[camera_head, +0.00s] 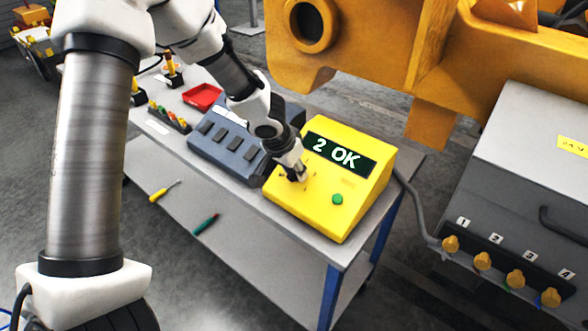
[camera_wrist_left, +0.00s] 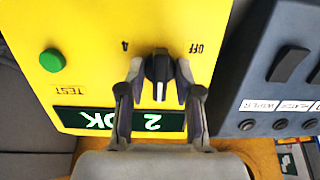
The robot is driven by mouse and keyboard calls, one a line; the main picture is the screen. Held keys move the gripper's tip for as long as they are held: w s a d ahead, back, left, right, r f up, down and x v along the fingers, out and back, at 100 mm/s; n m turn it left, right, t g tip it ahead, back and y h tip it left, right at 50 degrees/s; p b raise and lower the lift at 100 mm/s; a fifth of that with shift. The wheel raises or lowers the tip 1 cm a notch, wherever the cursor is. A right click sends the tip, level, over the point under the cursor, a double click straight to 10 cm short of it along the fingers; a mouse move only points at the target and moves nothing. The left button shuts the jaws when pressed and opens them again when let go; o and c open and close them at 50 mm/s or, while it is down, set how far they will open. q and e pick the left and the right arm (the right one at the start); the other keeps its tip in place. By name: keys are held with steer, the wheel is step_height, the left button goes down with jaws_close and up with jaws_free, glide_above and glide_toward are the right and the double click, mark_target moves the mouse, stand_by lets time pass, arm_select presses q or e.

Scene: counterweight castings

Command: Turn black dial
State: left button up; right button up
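The black dial (camera_wrist_left: 158,74) sits on the face of a yellow control box (camera_head: 338,150). In the left wrist view its white mark points toward the box's display, between the labels OFF and what looks like 4. My left gripper (camera_wrist_left: 159,68) has one finger on each side of the dial, with what look like narrow gaps, so it appears open around it. In the head view my left gripper (camera_head: 299,175) reaches down to the box face and hides the dial. The display (camera_head: 340,154) reads "2 OK". My right gripper is not in view.
A green button (camera_head: 337,199) is on the same face. A grey switch box (camera_head: 222,141) stands close beside the yellow box on the table (camera_head: 228,193). A red tray (camera_head: 203,97) is farther back. Yellow machinery (camera_head: 385,45) and a grey cabinet (camera_head: 530,190) stand to the right.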

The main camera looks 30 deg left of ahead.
arm_select(q)
jaws_close()
steer(key=shift+f+m+b, duration=0.15)
steer(key=shift+m+b, duration=0.35)
steer(key=shift+m, duration=0.2)
steer(key=m+b, duration=0.2)
steer(key=m, duration=0.1)
steer(key=shift+m+y+b, duration=0.3)
steer(key=shift+m, duration=0.1)
steer(key=m+b, duration=0.2)
steer(key=m, duration=0.1)
steer(key=shift+m+t+y+b, duration=0.3)
steer(key=shift+m+b, duration=0.35)
steer(key=shift+m, duration=1.05)
steer(key=shift+s, duration=0.1)
steer(key=o, duration=0.7)
jaws_free()
steer(key=shift+d, duration=0.1)
